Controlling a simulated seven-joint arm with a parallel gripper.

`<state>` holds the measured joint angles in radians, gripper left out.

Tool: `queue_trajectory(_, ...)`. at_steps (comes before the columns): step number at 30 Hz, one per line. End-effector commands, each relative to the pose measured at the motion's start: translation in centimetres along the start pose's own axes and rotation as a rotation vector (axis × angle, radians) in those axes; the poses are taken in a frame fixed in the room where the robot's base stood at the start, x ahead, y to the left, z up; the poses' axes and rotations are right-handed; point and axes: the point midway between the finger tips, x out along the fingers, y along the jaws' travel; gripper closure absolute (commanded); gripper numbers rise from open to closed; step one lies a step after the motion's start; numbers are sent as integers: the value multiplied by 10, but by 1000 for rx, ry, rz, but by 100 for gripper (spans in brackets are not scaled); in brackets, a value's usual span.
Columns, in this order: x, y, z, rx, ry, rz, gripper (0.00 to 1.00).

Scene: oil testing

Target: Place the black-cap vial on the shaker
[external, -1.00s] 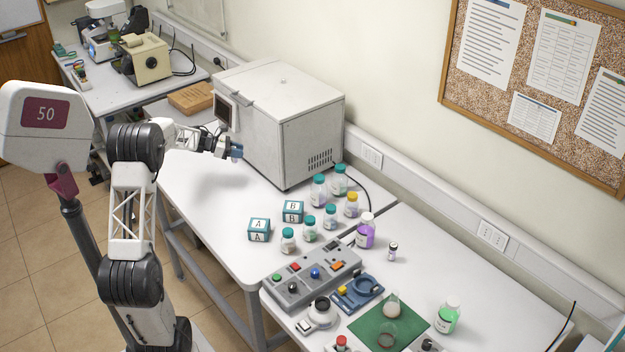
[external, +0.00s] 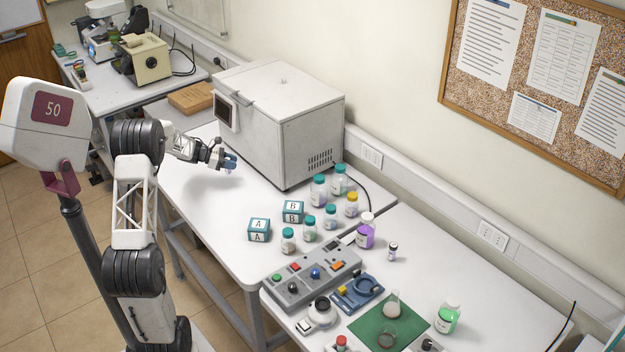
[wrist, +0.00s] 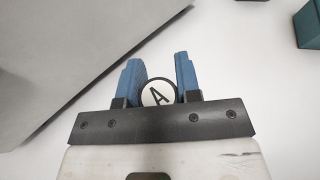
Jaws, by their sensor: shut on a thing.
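My gripper (external: 231,164) is above the bare table beside the front of the white cabinet-like machine. A blue-grey device (external: 372,291) with a round ring and a yellow button, perhaps the shaker, sits on the nearer table, well to the right of my gripper.
The white machine (external: 280,120) stands close to my gripper's right. Teal blocks A (external: 259,229) and B (external: 293,211) stand in front of several capped bottles. A grey button box (external: 311,277) is beside the blue-grey device. The table left of the blocks is clear.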

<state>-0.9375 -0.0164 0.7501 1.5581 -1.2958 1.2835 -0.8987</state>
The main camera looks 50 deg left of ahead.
Motion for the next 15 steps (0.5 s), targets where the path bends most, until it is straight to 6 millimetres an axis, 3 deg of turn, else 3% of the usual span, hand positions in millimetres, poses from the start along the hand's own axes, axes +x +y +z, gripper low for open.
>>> queue_trajectory(8,11,0,-27,-2,0,-1,92)
queue_trajectory(15,13,0,-31,0,0,0,92)
